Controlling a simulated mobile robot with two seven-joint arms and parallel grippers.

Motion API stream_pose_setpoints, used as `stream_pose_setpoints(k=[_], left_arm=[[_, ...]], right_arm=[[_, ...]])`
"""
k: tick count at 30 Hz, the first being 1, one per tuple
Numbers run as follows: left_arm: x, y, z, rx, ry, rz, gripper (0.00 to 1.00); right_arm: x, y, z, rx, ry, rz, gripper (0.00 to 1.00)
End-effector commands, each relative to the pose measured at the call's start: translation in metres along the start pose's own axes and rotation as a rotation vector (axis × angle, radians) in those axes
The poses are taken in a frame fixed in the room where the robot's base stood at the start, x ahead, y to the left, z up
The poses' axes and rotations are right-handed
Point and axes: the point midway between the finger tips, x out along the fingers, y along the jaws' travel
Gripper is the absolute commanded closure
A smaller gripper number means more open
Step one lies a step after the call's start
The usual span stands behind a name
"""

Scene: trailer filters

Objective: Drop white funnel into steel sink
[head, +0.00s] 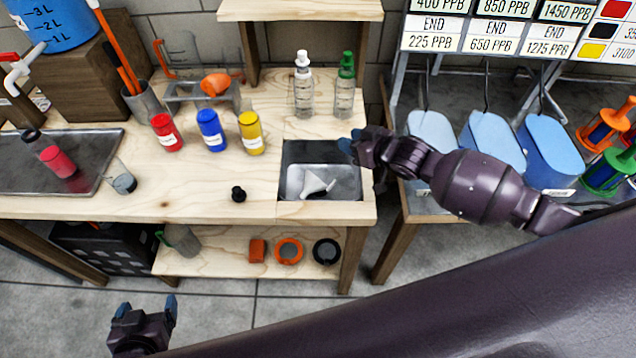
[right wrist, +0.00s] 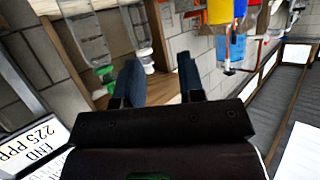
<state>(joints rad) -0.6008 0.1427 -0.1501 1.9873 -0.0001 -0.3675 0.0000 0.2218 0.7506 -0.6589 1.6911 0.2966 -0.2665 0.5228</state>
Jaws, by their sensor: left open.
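The white funnel (head: 315,184) lies on its side inside the steel sink (head: 346,191), which is set into the right end of the wooden bench. My right gripper (head: 352,145) is by the sink's right edge, above and apart from the funnel. In the right wrist view its two fingers (right wrist: 160,82) are spread with nothing between them, so it is open and empty. My left gripper (head: 147,308) is open and empty, low in front of the bench at the lower left. The funnel does not show in the right wrist view.
Red (head: 166,132), blue (head: 211,130) and yellow (head: 251,132) bottles stand left of the sink. A white-capped bottle (head: 303,88) and a green-capped bottle (head: 345,88) stand behind it. A small black part (head: 238,193) lies on the bench. Blue containers (head: 490,138) stand right.

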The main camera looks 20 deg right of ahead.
Motion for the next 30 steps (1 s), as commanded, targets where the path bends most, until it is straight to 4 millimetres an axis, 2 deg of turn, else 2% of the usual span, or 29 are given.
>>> stream_pose_setpoints(k=[1,6,12,30], left_arm=[[-0.001,0.0,0.0,0.0,-0.001,0.0,0.14],[-0.002,0.0,0.001,0.0,-0.004,-0.001,0.14],[-0.002,0.0,0.002,-0.001,-0.004,-0.001,0.14],[-0.002,0.0,0.001,0.0,-0.004,-0.001,0.14]], right_arm=[[-0.011,0.0,0.001,-0.001,-0.002,0.0,0.64],[-0.04,0.0,0.001,-0.001,-0.002,0.0,0.64],[-0.059,0.0,0.0,-0.001,-0.001,0.0,0.64],[-0.063,0.0,0.0,-0.005,0.0,0.0,0.64]])
